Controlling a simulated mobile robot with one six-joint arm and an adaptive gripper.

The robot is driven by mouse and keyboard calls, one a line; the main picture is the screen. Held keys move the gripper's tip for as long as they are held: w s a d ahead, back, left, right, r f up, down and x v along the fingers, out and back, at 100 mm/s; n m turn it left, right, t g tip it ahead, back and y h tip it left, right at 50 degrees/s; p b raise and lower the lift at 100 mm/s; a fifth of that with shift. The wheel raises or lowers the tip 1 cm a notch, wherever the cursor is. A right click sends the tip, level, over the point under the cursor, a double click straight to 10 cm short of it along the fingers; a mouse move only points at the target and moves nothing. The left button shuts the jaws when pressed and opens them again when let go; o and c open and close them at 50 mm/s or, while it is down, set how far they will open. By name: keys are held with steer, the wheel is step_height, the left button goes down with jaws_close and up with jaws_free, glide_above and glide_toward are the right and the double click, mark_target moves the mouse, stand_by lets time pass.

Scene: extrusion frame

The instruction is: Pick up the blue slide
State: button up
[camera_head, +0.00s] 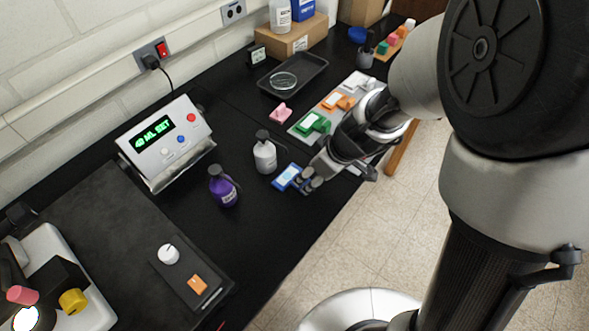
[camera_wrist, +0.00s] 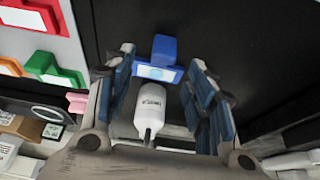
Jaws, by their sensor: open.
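The blue slide (camera_head: 287,176) lies on the black bench top beside the white bottle, with a pale label on it. In the wrist view the blue slide (camera_wrist: 162,48) shows between the fingertips, with its pale label facing the camera. My gripper (camera_head: 309,180) is at the slide's right side in the head view, very close to it. In the wrist view my gripper (camera_wrist: 162,66) has its two blue-padded fingers spread apart on either side of the slide. Whether a finger touches the slide cannot be told.
A white bottle (camera_head: 265,156) stands just behind the slide, and a purple bottle (camera_head: 223,188) stands to its left. A green slide (camera_head: 312,122) and an orange slide (camera_head: 338,101) sit on a pale mat behind my gripper. The bench's front edge is near.

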mark_target(307, 183)
steer(key=x, duration=0.1)
steer(key=b+x, duration=0.1)
steer(key=x, duration=0.1)
steer(key=b+x, duration=0.1)
steer(key=shift+s+d+f, duration=0.15)
steer(key=shift+s+f, duration=0.2)
steer(key=shift+f, duration=0.1)
steer(key=shift+w+f, duration=0.15)
steer(key=shift+f, duration=0.15)
jaws_close()
steer(key=shift+r, duration=0.15)
